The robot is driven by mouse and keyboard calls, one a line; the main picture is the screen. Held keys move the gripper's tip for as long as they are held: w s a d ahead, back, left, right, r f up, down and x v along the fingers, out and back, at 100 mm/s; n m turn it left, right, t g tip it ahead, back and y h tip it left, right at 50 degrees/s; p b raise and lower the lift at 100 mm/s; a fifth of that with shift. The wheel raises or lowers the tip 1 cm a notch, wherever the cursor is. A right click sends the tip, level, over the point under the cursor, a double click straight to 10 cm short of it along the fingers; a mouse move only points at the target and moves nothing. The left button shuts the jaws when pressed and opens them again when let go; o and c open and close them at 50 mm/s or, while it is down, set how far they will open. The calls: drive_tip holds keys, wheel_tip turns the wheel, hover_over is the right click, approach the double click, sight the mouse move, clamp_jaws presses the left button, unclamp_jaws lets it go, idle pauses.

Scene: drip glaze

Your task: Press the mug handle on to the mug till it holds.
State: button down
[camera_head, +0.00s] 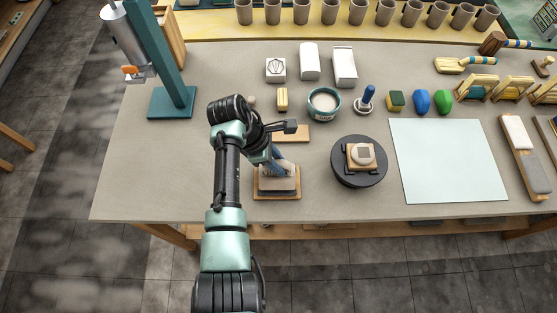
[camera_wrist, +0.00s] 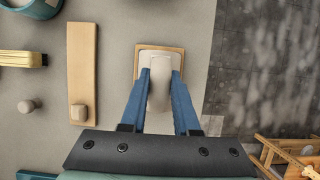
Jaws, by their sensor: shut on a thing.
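My gripper (camera_wrist: 160,75) points down over a wooden-edged board (camera_wrist: 176,48) at the near left of the table. Its two blue fingers are shut on a pale, rounded piece (camera_wrist: 159,80). I cannot tell for sure whether this piece is the mug handle, or whether it touches the board. In the head view my gripper (camera_head: 280,170) covers most of it, above the board's grey pad (camera_head: 276,186).
A wooden strip (camera_wrist: 82,60) with a small beige block lies beside the board. A teal bowl (camera_head: 313,104) and blue-handled stamp (camera_head: 367,98) stand behind. A pale sheet (camera_head: 450,160) lies right of the turntable. A green stand (camera_head: 172,100) rises at left. Brown mugs (camera_head: 329,12) line the back.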

sight(278, 162)
drive_tip(key=shift+f, duration=0.4)
idle(0.7)
drive_tip(key=shift+s+f, duration=0.15)
drive_tip(key=shift+s, duration=0.05)
idle(1.4)
drive_tip(key=c, duration=0.6)
unclamp_jaws()
drive_tip(key=shift+w, duration=0.15)
wheel_tip(278, 162, up, 7)
drive_tip(key=p, duration=0.7)
drive_tip(key=shift+r, duration=0.2)
drive_tip(key=b+v, duration=0.1)
drive_tip(key=v, duration=1.2)
drive_tip(key=shift+f, duration=0.1)
